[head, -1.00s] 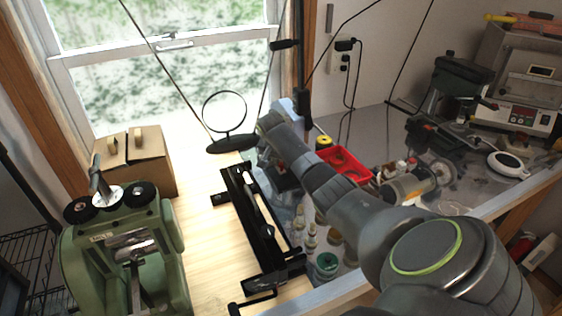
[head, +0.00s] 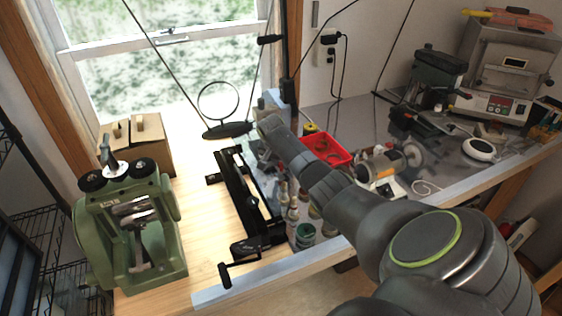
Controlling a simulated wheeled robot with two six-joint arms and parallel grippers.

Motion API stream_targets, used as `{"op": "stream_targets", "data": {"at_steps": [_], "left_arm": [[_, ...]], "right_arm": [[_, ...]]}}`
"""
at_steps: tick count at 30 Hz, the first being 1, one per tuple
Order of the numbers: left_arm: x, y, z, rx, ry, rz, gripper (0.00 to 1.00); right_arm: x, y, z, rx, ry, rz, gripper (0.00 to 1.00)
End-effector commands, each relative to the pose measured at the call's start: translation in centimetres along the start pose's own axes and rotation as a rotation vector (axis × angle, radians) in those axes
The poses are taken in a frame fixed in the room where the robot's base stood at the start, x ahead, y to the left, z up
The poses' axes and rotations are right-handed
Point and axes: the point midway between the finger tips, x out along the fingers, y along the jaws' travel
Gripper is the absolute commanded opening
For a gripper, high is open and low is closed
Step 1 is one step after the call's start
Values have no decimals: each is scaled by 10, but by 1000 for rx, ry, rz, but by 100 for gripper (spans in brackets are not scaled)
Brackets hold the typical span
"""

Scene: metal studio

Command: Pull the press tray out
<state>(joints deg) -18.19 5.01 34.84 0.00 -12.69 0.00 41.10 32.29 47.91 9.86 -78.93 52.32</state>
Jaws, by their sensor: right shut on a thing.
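My right arm reaches in from the lower right to the back of the bench. My right gripper (head: 262,158) points down past the wrist, beside the black rail frame. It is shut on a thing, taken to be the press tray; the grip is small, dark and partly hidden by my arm. A blue-grey body, perhaps the press (head: 270,99), shows just behind my wrist, mostly covered. I cannot make out the tray's outline. My left gripper is not in view.
A black rail frame (head: 240,198) with a crank lies left of the gripper. A green rolling machine (head: 130,225) and cardboard box (head: 150,148) stand further left. Right of the gripper are a red bin (head: 326,150) and several bottles.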

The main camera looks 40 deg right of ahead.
Motion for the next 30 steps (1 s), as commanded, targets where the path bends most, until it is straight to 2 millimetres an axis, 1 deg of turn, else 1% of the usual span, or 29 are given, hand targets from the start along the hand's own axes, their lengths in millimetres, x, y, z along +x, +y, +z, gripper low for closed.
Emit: {"op": "stream_targets", "data": {"at_steps": [1,3,6,7,11,18,23,26,30], "left_arm": [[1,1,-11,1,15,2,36],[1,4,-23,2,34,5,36],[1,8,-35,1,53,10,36],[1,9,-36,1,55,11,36],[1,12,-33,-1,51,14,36],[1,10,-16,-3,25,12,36],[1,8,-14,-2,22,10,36],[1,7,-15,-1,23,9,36],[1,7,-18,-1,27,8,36]], "right_arm": [[3,3,3,-1,-7,10,0],[3,3,3,-1,-8,11,0],[3,3,4,-1,-9,12,0],[4,4,4,-1,-9,12,25],[3,3,3,-1,-8,11,42],[2,2,2,-1,-5,7,42],[-2,2,1,-1,-3,5,42],[-11,1,1,-1,-2,5,42],[-29,1,1,-2,-1,3,42]]}}
